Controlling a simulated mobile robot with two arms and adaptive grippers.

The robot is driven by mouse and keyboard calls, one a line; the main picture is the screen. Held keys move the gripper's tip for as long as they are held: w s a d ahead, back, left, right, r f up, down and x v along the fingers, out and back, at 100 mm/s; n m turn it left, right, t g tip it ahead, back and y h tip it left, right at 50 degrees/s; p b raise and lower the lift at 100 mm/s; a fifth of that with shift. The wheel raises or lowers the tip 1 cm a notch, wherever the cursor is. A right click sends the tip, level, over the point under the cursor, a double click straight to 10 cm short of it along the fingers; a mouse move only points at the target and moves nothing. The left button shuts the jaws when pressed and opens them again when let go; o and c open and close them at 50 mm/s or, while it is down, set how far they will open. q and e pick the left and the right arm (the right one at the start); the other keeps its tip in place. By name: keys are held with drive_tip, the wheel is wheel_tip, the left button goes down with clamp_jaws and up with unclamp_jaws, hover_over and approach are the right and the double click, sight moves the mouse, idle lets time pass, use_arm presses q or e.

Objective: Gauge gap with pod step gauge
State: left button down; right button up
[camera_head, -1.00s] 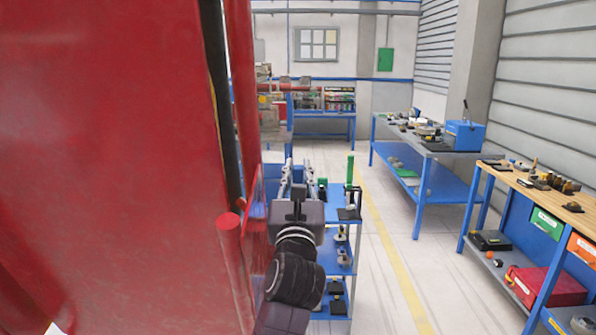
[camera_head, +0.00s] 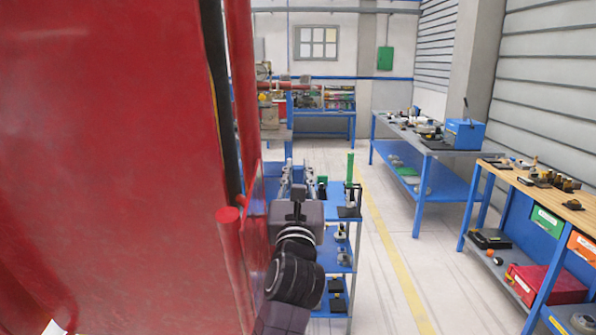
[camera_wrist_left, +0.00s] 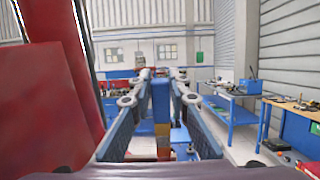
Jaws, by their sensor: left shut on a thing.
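The red coaster pod (camera_head: 110,150) fills the left of the head view, very close. A narrow dark gap (camera_head: 222,95) runs down between its broad panel and a red upright strip. My left gripper (camera_head: 298,172) is just right of the pod, pointing forward. In the left wrist view, its fingers (camera_wrist_left: 157,100) are shut on a narrow upright blue piece with an orange-brown lower part, which looks like the step gauge (camera_wrist_left: 160,92). The gauge is largely hidden behind the gripper in the head view. I cannot tell whether it touches the pod. My right gripper is out of view.
A blue shelf cart (camera_head: 338,225) with small tools and a green upright piece (camera_head: 350,168) stands beyond my left gripper. A blue bench (camera_head: 440,149) and a wooden-topped workbench (camera_head: 565,200) line the right. The floor aisle with a yellow line (camera_head: 395,260) is clear.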

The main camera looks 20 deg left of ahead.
use_arm(q)
drive_tip(key=shift+w+f, duration=0.1)
drive_tip(key=shift+f, duration=0.35)
idle(0.5)
drive_tip(key=shift+w+a+f+b, duration=0.1)
drive_tip(key=shift+w+f+b, duration=0.05)
drive_tip(key=shift+f+b, duration=0.55)
drive_tip(key=shift+w+f+b, duration=0.15)
drive_tip(key=shift+f+b, duration=0.4)
drive_tip(key=shift+f, duration=0.2)
idle(1.0)
drive_tip(key=shift+f+p, duration=0.15)
drive_tip(key=shift+p, duration=0.2)
idle(1.3)
drive_tip(key=shift+f, duration=0.3)
idle(1.0)
drive_tip(key=shift+r, duration=0.1)
